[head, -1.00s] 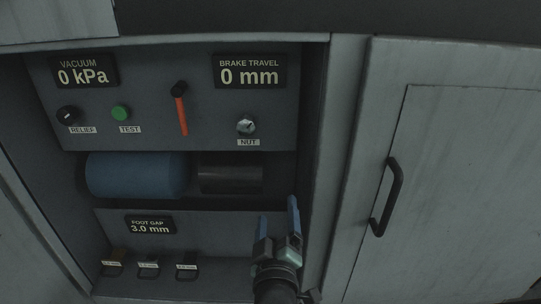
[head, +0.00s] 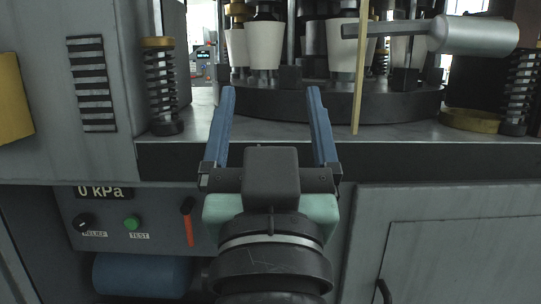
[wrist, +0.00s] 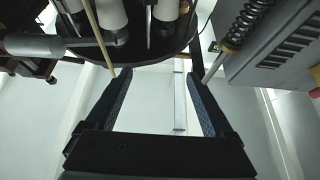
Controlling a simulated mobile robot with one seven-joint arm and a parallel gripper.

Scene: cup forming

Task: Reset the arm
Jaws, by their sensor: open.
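My gripper (head: 270,92) is raised in front of the machine in the head view, its two blue fingers spread wide apart with nothing between them. It also shows in the wrist view (wrist: 158,78), open and empty. Behind the fingers in the head view stands a dark round turntable (head: 330,105) carrying several white cups (head: 264,45). The gripper's body hides part of the control panel (head: 160,212) below the machine's top.
A thin wooden stick (head: 359,80) stands upright just right of the fingers. A grey cylinder (head: 478,35) juts out at the upper right. Spring posts (head: 160,85) stand at both sides. A cabinet door (head: 450,260) with a handle is at the lower right.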

